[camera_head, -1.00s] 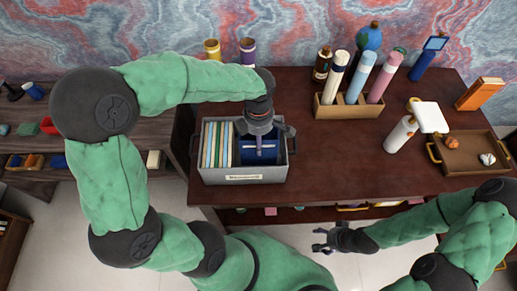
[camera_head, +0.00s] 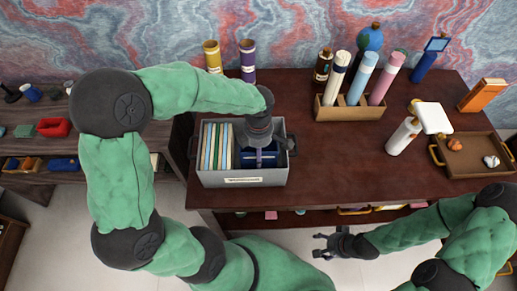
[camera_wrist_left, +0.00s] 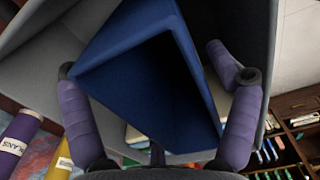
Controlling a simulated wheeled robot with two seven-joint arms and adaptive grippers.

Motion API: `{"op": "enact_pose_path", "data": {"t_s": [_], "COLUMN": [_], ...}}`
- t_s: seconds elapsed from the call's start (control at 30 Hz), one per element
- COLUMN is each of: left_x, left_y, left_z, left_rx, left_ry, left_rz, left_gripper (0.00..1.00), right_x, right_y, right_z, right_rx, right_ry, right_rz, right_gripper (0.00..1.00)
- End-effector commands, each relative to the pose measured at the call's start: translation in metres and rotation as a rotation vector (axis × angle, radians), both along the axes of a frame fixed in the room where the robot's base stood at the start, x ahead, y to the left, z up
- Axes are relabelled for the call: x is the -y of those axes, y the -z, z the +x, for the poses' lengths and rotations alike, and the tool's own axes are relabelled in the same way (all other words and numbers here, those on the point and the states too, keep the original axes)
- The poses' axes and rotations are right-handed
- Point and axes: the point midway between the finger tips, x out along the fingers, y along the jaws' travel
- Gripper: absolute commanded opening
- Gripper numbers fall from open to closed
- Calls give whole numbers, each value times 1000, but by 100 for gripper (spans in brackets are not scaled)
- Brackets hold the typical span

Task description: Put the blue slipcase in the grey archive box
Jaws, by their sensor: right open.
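The blue slipcase (camera_head: 268,160) is inside the grey archive box (camera_head: 215,179), at its right side. In the left wrist view the slipcase (camera_wrist_left: 135,70) shows large between my left fingers, its open side facing the camera. My left gripper (camera_head: 258,145) is over the right part of the box, pointing down. Its fingers (camera_wrist_left: 150,85) are spread on either side of the slipcase. A gap shows at the right finger; contact at the left finger is unclear. My right gripper (camera_head: 328,245) is open and empty in front of the desk edge.
Several upright folders (camera_head: 216,145) fill the box's left part. Yellow (camera_head: 212,55) and purple (camera_head: 248,60) tubes stand behind it. A tube holder (camera_head: 350,110), white bottle (camera_head: 402,135) and brown tray (camera_head: 475,160) stand right. The desk's middle is clear.

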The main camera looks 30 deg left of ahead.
Motion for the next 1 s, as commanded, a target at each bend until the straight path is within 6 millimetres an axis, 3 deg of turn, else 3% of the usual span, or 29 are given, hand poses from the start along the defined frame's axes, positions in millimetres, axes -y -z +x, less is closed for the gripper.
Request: {"op": "enact_pose_path", "data": {"t_s": [0.47,1.0], "left_x": [0,0], "left_y": [-8,-106], "left_z": [0,1], "left_rx": [1,2], "left_ry": [0,0], "left_rz": [0,0], "left_gripper": [95,95], "right_x": [0,0], "right_y": [-6,-34], "right_z": [0,0], "right_rx": [0,0], "right_ry": [0,0], "right_rz": [0,0], "right_gripper": [66,66]}}
